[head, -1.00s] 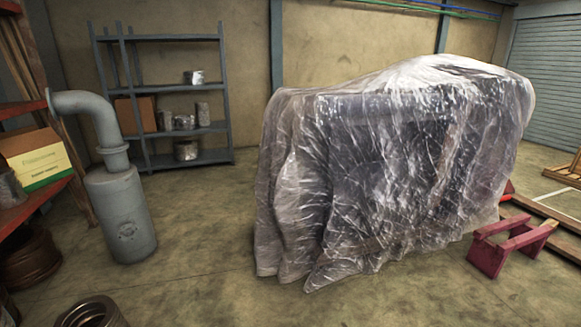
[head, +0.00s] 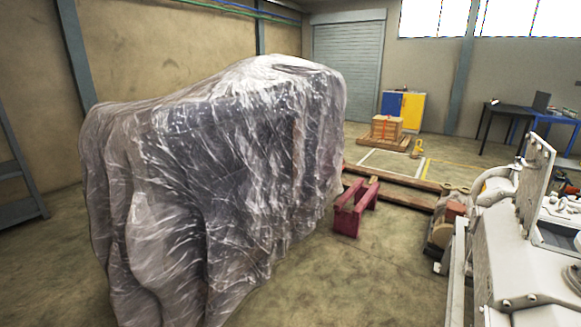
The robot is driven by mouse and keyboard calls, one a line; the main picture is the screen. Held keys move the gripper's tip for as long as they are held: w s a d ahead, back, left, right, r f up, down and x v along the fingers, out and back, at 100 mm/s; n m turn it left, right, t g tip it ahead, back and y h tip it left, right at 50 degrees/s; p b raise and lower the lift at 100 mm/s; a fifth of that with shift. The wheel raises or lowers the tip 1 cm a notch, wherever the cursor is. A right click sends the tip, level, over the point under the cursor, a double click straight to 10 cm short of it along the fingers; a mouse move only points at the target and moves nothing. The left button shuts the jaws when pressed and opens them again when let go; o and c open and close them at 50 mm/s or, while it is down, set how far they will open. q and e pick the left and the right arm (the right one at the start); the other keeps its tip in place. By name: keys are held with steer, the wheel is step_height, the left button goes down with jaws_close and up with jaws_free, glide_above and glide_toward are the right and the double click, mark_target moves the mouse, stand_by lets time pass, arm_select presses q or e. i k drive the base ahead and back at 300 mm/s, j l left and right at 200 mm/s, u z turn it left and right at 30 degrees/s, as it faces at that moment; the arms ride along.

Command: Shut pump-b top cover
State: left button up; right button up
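A large off-white machine (head: 500,265) stands at the right edge of the head view and is cut off by the frame. A flat panel (head: 535,180) like an open cover stands upright on it, beside an opening in its top. I cannot read any label, so I cannot tell whether this is pump-b. Neither of my grippers is in view.
A big object under clear plastic sheeting (head: 215,180) fills the left and middle. A dark red stand (head: 354,207) and long wooden beams (head: 395,180) lie between it and the machine. A wooden crate (head: 386,128) and tables (head: 505,112) are farther back. Some floor (head: 340,285) is clear.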

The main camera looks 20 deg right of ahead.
mark_target(524, 182)
steer(key=j+z, duration=0.15)
steer(key=z, duration=0.3)
steer(key=j+z, duration=0.2)
steer(key=z, duration=0.25)
steer(key=j+z, duration=0.15)
steer(key=z, duration=0.3)
steer(key=k+j+z, duration=0.1)
steer(key=z, duration=0.35)
steer(key=k+j+z, duration=0.1)
steer(key=z, duration=0.35)
steer(key=i+j, duration=0.1)
steer(key=i, duration=0.45)
steer(key=i+j, duration=0.15)
steer(key=i, duration=0.4)
steer(key=i+j, duration=0.1)
steer(key=i, duration=0.45)
